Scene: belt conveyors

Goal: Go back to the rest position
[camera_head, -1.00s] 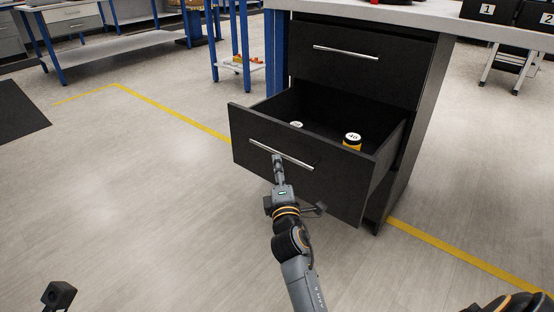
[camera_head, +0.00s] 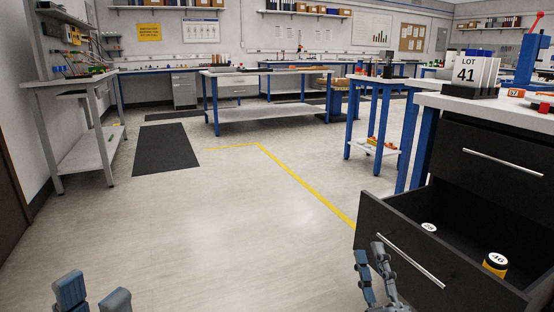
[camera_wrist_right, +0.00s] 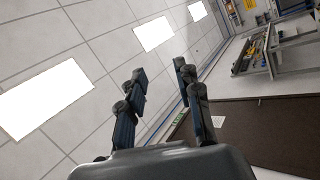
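The black drawer unit (camera_head: 484,200) stands at the right of the head view. Its lower drawer (camera_head: 408,243) is pulled open. Inside are a yellow-and-black canister with a white lid marked 46 (camera_head: 495,264) and another white lid marked 28 (camera_head: 429,227). My right gripper (camera_head: 371,249) points upward in front of the drawer's left part, beside its handle in the picture; I cannot tell whether it touches. In the right wrist view its fingers (camera_wrist_right: 160,72) are apart with nothing between them. My left gripper (camera_head: 92,284) points upward at the bottom left, fingers apart and empty.
A worktop with a LOT 41 sign (camera_head: 466,75) is above the drawers. A grey workbench (camera_head: 88,84) stands at the left and a long table (camera_head: 265,72) at the back. A dark mat (camera_head: 165,149) and yellow line (camera_head: 300,182) mark the otherwise clear middle floor.

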